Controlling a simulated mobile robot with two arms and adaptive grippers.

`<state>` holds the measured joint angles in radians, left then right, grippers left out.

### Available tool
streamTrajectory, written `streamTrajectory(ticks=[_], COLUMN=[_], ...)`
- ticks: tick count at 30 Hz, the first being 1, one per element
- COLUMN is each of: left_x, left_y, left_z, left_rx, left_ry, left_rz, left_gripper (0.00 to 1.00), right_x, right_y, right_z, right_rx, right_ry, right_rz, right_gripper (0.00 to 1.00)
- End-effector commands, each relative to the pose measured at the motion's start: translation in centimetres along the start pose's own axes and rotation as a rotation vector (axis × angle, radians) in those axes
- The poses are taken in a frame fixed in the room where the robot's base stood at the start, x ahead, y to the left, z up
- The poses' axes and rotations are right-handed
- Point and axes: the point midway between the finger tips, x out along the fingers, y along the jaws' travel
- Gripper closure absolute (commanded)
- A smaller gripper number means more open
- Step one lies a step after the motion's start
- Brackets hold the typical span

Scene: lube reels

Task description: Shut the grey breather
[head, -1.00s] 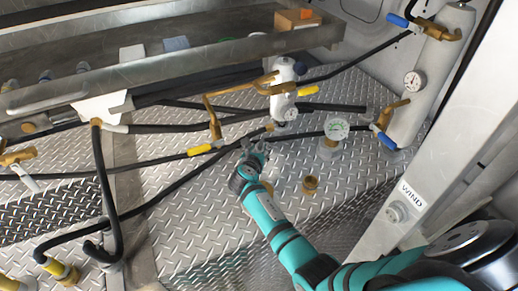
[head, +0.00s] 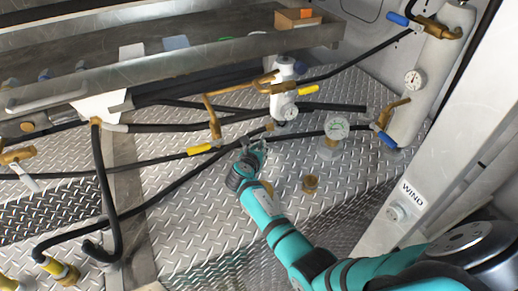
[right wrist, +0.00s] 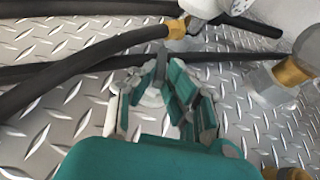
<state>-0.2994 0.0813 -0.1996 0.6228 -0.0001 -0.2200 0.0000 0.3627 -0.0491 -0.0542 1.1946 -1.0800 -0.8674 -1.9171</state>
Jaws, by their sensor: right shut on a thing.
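My right gripper (head: 258,147) is low over the diamond-plate deck, just below the black hoses in the head view. My left gripper is not in view.
Behind the gripper stands a white filter body (head: 284,92) with brass valves and yellow handles. Black hoses (head: 175,127) run across. Open plate (head: 195,225) lies left of my arm.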

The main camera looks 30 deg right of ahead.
Motion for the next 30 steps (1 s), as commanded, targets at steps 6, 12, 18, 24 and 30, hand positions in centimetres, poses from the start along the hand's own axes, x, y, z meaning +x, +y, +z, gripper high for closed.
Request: streamTrajectory(ticks=[6, 12, 18, 24, 30], left_x=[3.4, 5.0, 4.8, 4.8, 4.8], left_y=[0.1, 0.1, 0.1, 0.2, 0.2], left_z=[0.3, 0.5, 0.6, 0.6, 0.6], left_rx=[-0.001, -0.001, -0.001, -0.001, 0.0], left_ry=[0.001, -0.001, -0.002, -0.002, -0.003], left_rz=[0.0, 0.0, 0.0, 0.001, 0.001], left_gripper=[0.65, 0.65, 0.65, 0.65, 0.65], right_x=[0.4, 0.3, 0.2, 0.2, 0.2], right_y=[1.1, 1.4, 1.3, 1.3, 1.3], right_z=[-0.5, -0.2, 0.0, 0.0, 0.1], right_rx=[0.086, 0.136, 0.142, 0.142, 0.142], right_ry=[0.0, -0.001, -0.001, 0.0, -0.001], right_rz=[-0.198, -0.32, -0.339, -0.338, -0.337], right_gripper=[1.0, 1.0, 1.0, 0.81, 0.65])
